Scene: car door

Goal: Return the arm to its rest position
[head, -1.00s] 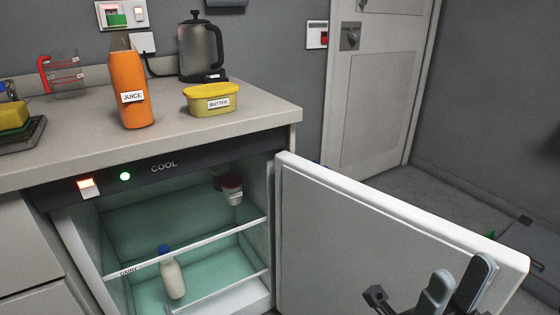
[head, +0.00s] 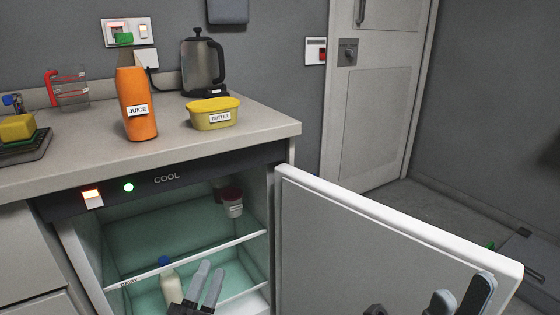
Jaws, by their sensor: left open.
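My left gripper (head: 207,282) is at the bottom of the head view, in front of the open fridge (head: 130,235). Its two grey fingers point up and stand apart with nothing between them. It overlaps the right side of the white bottle with a blue cap (head: 170,282) inside; I cannot tell if they touch. My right gripper (head: 461,297) is at the lower right, in front of the open fridge door (head: 370,235). It is cut off by the frame's bottom edge, and whether its jaws are open is unclear.
The door stands swung out to the right. A jar with a red lid (head: 232,203) is in the fridge's upper part. On the counter (head: 70,165) are an orange juice bottle (head: 136,105), a yellow butter tub (head: 213,115), a kettle (head: 203,65) and a measuring cup (head: 70,88).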

